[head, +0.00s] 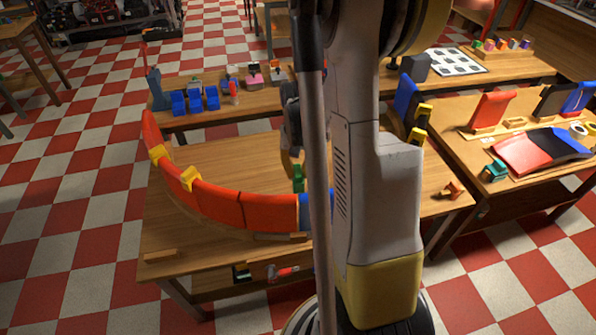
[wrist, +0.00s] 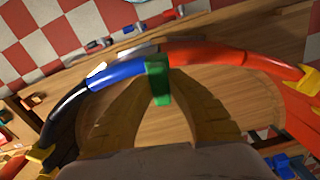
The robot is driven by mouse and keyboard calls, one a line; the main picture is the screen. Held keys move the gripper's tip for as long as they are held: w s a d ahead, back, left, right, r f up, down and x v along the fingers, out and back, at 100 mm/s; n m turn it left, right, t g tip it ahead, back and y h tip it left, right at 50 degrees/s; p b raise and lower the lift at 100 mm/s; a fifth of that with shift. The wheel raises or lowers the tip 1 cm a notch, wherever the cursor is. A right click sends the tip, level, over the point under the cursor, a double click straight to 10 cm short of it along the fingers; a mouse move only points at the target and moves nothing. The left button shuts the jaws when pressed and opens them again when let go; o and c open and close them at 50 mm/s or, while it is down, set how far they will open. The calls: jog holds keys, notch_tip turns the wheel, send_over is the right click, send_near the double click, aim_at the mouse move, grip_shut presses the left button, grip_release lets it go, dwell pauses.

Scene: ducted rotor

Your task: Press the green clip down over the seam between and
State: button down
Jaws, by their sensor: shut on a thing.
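The green clip (wrist: 159,84) is between the fingertips of my gripper (wrist: 158,70) in the wrist view, and the gripper is shut on it. The clip lies across the line where a blue curved segment (wrist: 118,69) meets a red curved segment (wrist: 215,57). In the head view the green clip (head: 298,178) shows just above the ring, near the join of the red segment (head: 272,211) and the blue segment (head: 304,211). I cannot tell whether it touches the seam. My arm hides most of the gripper and the ring's right side there.
Yellow clips (head: 190,178) sit over other joints of the ring. The ring stands on a wooden table (head: 230,155). Blue bins (head: 195,101) and small parts stand on a bench behind. A side table at right holds a loose red panel (head: 520,153) and a teal clip (head: 494,171).

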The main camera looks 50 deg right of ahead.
notch_tip(320, 180, down, 8)
jog(key=b, duration=0.7)
jog(key=shift+f, duration=0.15)
dwell(0.4)
jog(key=c, duration=1.3)
grip_release()
notch_tip(320, 180, up, 12)
jog(key=shift+r, duration=0.1)
jog(key=s+a+n+t+b, duration=0.2)
jog(key=a+n+t+b, duration=0.1)
jog(key=a, duration=0.9)
jog(key=s+a+n+t+b, duration=0.3)
jog(key=a+n+t+b, duration=0.1)
jog(key=a, duration=0.9)
jog(key=shift+s+a+f+n+b, duration=0.2)
jog(key=shift+a+f+n+b, duration=0.1)
jog(key=shift+n, duration=0.2)
